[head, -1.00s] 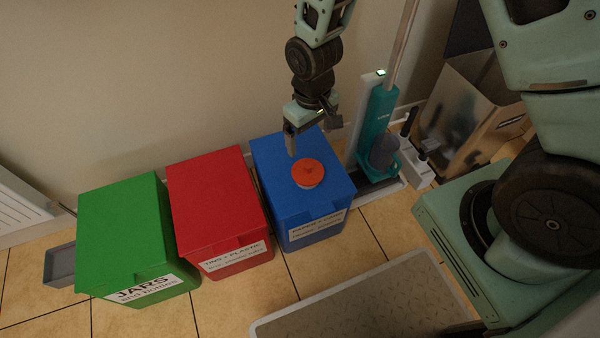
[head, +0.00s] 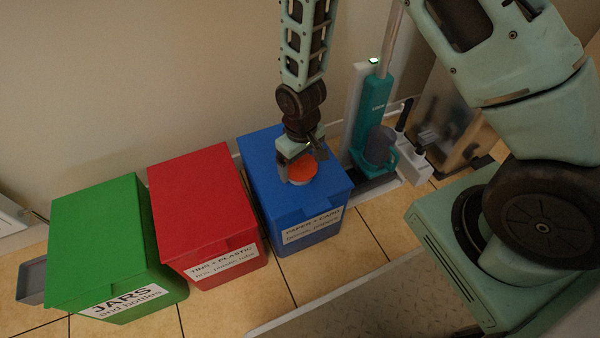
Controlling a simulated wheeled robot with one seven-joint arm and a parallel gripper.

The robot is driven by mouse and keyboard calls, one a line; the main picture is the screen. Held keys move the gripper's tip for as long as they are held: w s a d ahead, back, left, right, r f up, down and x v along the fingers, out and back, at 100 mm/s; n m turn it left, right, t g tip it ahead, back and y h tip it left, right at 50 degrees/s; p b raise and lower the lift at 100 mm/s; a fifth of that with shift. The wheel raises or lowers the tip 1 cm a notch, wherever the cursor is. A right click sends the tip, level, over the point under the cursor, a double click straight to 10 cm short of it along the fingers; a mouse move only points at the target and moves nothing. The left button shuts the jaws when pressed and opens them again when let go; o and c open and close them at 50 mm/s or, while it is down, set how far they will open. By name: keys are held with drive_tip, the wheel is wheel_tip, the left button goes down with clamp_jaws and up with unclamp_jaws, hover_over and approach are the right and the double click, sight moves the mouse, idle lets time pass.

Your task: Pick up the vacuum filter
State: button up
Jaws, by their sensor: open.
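The vacuum filter looks to be the round orange-red disc with a pale lower rim (head: 303,171). It sits on the lid of the blue bin (head: 262,165). My gripper (head: 301,170) is open and points down at the disc from above, with one finger at its left side. The other finger is partly hidden at the disc's far right. I cannot tell whether the fingers touch it.
A red bin (head: 205,200) and a green bin (head: 110,235) stand left of the blue one. A teal upright vacuum (head: 372,115) stands to the right on a grey base, near a white power strip (head: 412,160). The wall is close behind.

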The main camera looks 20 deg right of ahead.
wheel_tip(320, 180, down, 2)
drive_tip(key=shift+f, duration=0.1)
drive_tip(key=c, duration=0.7)
drive_tip(key=shift+r, duration=0.2)
